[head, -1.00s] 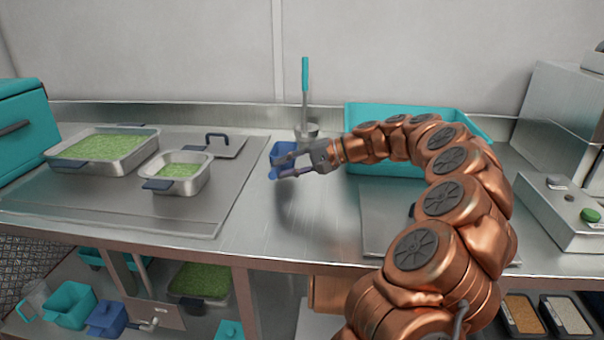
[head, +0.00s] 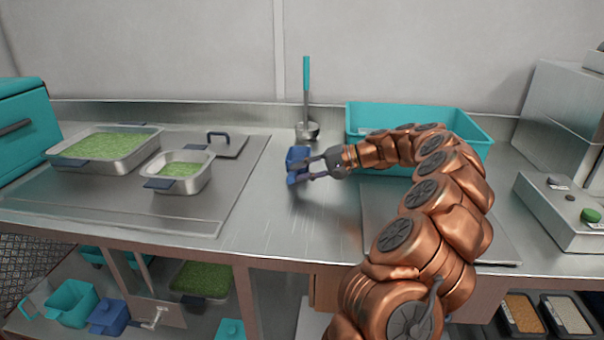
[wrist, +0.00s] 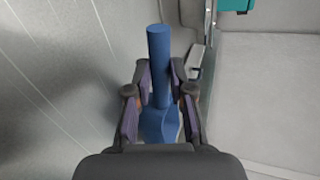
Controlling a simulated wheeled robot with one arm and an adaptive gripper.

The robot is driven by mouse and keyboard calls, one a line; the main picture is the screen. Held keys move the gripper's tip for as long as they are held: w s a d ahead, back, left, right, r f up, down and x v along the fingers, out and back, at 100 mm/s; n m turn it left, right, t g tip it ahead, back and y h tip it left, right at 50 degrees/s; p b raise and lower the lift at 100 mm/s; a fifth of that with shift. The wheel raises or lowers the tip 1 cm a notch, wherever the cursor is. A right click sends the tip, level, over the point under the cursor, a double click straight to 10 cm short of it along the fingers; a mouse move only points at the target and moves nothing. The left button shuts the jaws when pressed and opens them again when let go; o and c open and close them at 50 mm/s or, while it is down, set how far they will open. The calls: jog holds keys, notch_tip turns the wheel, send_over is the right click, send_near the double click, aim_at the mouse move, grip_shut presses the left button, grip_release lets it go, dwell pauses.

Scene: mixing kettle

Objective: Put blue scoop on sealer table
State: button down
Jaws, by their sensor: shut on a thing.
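The wider part of the scoop is partly hidden by the gripper body. A soft shadow on the counter lies below the scoop, and it appears held above the surface. I cannot tell which surface is the sealer table.
A ladle with a teal handle (head: 306,80) stands behind the scoop. A teal bin (head: 470,125) is behind my arm. Pans of green bits (head: 105,160) stand at left. A box with a green button (head: 565,215) is at right. The middle counter is clear.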

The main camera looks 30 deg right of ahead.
jog(key=shift+f, duration=0.25)
jog(key=c, duration=1)
grip_release()
jog(key=shift+v, duration=6)
